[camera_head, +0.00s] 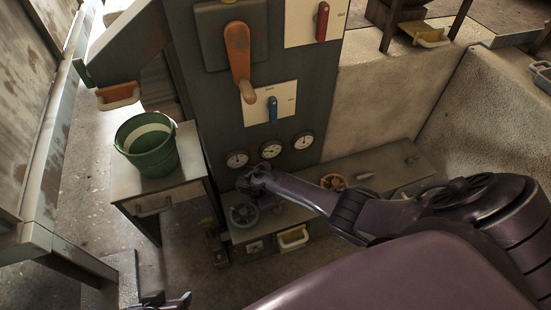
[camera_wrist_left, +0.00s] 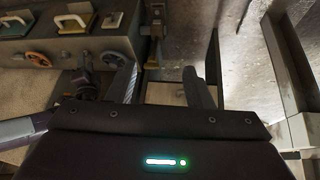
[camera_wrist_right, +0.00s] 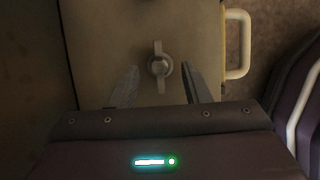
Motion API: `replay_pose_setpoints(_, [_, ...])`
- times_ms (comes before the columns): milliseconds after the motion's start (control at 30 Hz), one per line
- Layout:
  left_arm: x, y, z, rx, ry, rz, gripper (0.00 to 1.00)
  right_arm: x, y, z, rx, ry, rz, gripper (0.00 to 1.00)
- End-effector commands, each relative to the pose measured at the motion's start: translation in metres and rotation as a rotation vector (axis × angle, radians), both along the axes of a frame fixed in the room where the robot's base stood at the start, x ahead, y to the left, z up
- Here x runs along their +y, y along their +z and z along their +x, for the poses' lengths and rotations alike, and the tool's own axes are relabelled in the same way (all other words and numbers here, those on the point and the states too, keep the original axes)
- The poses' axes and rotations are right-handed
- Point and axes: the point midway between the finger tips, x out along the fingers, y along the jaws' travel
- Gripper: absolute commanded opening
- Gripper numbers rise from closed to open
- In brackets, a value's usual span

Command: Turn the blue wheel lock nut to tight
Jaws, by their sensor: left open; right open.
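A dull blue-grey wheel (camera_head: 243,214) sits on the low bench (camera_head: 385,160), at its left end in the head view. A grey metal nut with two wings (camera_wrist_right: 160,66) shows in the right wrist view, its wings running up and down the picture. My right gripper (camera_head: 256,183) is over the bench beside the wheel. In the right wrist view its open fingers (camera_wrist_right: 159,82) point at the nut, one to each side; I cannot tell whether they touch it. My left gripper (camera_head: 170,301) is open and empty, low at the left, away from the bench.
An orange wheel (camera_head: 333,182) sits further right on the bench. Three dials (camera_head: 271,149), a blue lever (camera_head: 272,109) and an orange lever (camera_head: 238,60) are on the panel behind. A green bucket (camera_head: 148,148) stands on a cabinet at left.

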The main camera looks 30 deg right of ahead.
Motion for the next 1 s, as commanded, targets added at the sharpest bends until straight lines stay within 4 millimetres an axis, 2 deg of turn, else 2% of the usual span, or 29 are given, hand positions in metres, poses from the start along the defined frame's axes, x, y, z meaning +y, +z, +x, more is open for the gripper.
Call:
replay_pose_setpoints(33, [0.006,0.006,0.0,0.023,0.01,0.018,0.46,0.004,0.014,0.001,-0.002,0.001,0.001,0.43])
replay_pose_setpoints(200, [0.024,0.008,-0.006,0.109,0.037,0.07,0.46,0.015,0.041,0.004,-0.001,0.0,0.002,0.43])
replay_pose_setpoints(367, [0.033,0.008,-0.011,0.159,0.052,0.098,0.46,0.022,0.055,0.005,0.0,0.0,0.001,0.43])
replay_pose_setpoints(1000, [0.036,0.006,-0.012,0.173,0.057,0.107,0.46,0.024,0.057,0.005,-0.001,-0.002,0.002,0.43])
